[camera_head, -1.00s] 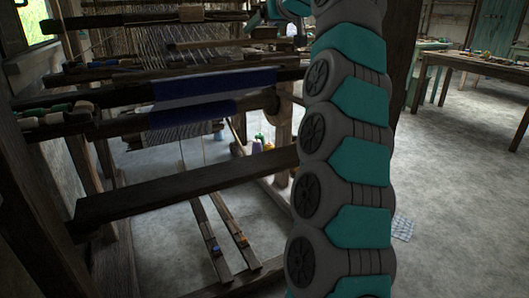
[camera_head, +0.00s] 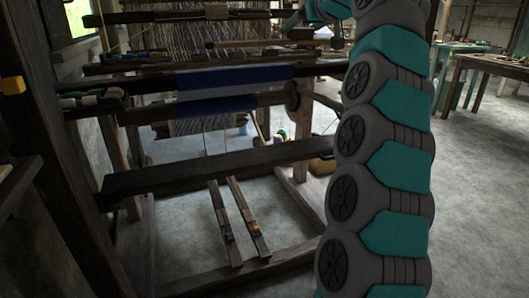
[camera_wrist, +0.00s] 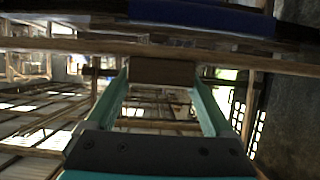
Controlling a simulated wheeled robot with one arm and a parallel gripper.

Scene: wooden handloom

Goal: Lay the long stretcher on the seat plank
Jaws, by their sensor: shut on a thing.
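My gripper (camera_wrist: 163,80) is shut on a brown wooden piece (camera_wrist: 163,71), which sits between the two teal fingers in the wrist view. I take this piece to be part of the long stretcher; a long tan bar crosses just beyond the fingertips, and I cannot tell whether it is the same piece. In the head view, a slim light-brown bar (camera_head: 265,43) lies level near the far end of my arm, in front of the warp threads. The grip there is hidden. The seat plank (camera_head: 210,168) is a broad dark board across the loom's near side, bare on top.
The cloth beam with blue cloth (camera_head: 225,82) crosses above and behind the plank. A dark upright post (camera_head: 70,150) stands at left. Two treadles (camera_head: 235,222) lie below the plank. A work table (camera_head: 485,75) stands far right, with open floor before it.

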